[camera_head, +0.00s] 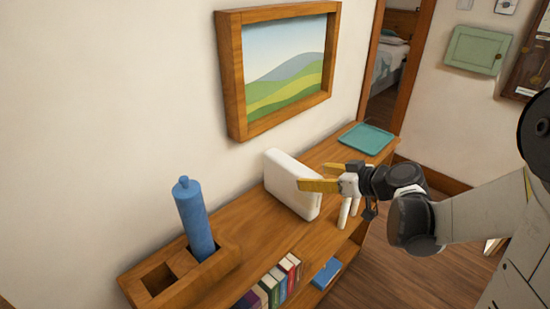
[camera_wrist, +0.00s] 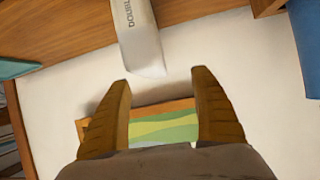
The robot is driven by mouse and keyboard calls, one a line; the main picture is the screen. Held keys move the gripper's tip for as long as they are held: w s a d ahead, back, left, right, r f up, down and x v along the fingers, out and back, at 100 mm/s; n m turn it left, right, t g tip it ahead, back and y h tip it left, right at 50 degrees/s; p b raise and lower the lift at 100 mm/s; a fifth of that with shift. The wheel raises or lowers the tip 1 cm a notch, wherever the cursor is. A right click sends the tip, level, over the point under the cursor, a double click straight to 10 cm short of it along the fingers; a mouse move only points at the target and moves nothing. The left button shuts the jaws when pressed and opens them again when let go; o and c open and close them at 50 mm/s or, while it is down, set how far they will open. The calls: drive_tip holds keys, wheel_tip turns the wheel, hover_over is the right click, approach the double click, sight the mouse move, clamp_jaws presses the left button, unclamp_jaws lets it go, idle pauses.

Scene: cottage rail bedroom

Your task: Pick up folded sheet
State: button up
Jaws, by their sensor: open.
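A white block-like thing with rounded edges (camera_head: 290,182) stands upright on the wooden shelf top (camera_head: 265,222), near the wall; it may be the folded sheet. In the wrist view the white thing (camera_wrist: 138,35) shows lettering on its narrow face. My gripper (camera_head: 320,178) has yellow fingers and is at the right side of the white thing, partly overlapping it in the head view. In the wrist view my gripper (camera_wrist: 160,80) is open and empty, with the white thing just past the fingertips. I cannot tell whether they touch.
A flat teal thing (camera_head: 366,138) lies at the shelf's far end. A blue cylinder (camera_head: 194,222) stands in a wooden holder (camera_head: 217,266) at the near end. Books (camera_head: 280,280) fill the shelf below. A framed picture (camera_head: 283,70) hangs above.

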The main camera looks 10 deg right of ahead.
sight(293, 169)
drive_tip(key=shift+w+d+f+t+y, duration=0.2)
drive_tip(key=shift+w+d+t+y, duration=0.15)
drive_tip(key=shift+w+d, duration=0.3)
drive_tip(key=shift+n, duration=0.3)
drive_tip(key=b+x, duration=0.2)
drive_tip(key=x, duration=0.9)
drive_tip(key=shift+d+b, duration=0.15)
drive_tip(key=shift+b, duration=0.15)
drive_tip(key=shift+r, duration=0.1)
drive_tip(key=c, duration=1.5)
